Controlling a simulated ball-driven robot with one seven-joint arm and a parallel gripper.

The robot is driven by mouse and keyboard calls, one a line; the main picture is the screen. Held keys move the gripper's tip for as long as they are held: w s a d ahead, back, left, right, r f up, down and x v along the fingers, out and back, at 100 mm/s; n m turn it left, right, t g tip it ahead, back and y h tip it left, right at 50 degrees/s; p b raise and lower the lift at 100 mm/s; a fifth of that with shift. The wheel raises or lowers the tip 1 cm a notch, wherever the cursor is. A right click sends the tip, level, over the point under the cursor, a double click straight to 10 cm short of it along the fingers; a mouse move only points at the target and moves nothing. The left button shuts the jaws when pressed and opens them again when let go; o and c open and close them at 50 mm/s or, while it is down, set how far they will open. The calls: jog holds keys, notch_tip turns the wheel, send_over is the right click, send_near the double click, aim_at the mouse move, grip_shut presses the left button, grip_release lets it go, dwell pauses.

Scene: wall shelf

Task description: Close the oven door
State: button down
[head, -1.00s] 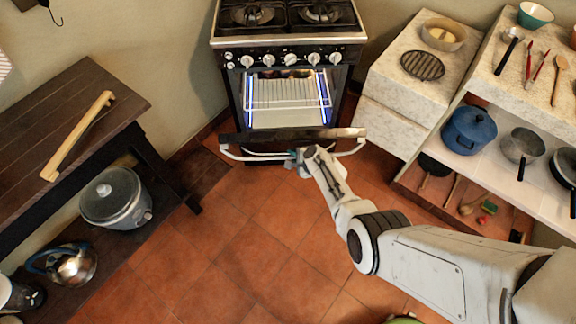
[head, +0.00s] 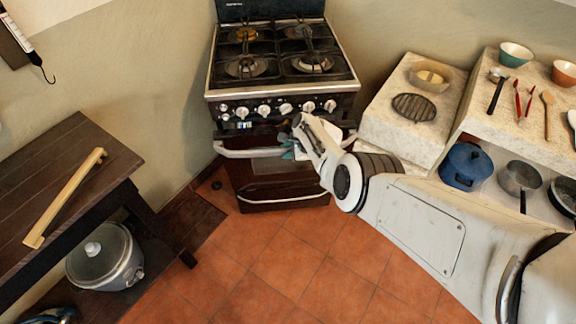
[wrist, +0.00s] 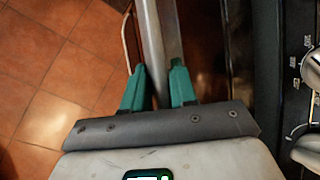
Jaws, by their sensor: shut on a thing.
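The oven door (head: 275,185) is raised to nearly upright under the knobs of the black stove (head: 225,108) in the head view. I cannot tell whether it sits flush with the frame. Its light metal handle (head: 245,152) runs across the top of the door. It also shows in the wrist view as a grey bar (wrist: 150,30). My gripper (head: 291,151), with teal fingers, is shut on the handle. In the wrist view the fingers (wrist: 158,68) lie on either side of the bar. My arm hides the door's upper right part.
A dark wooden table (head: 95,165) stands at the left with a large lidded pot (head: 105,260) below. A stone counter (head: 385,125) and shelf with a blue pot (head: 467,167) stand close at the right. The tiled floor (head: 260,260) in front is clear.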

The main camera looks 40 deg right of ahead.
aim_at(290, 130)
jog(key=shift+w+d+r+b, duration=0.25)
jog(key=shift+w+d+b, duration=0.3)
jog(key=shift+w+b, duration=0.6)
jog(key=shift+w+d+r+b, duration=0.2)
jog(key=shift+w+d+b, duration=0.4)
jog(key=shift+b, duration=1.1)
jog(key=shift+w+d+r+b, duration=0.25)
jog(key=shift+w+d+b, duration=0.2)
jog(key=shift+w+b, duration=0.75)
jog(key=shift+s+r, duration=0.15)
jog(key=shift+r, duration=0.05)
jog(key=c, duration=1.3)
grip_release()
jog(key=shift+o, duration=0.8)
jog(key=shift+w+d+f, duration=0.15)
jog(key=shift+w, duration=0.05)
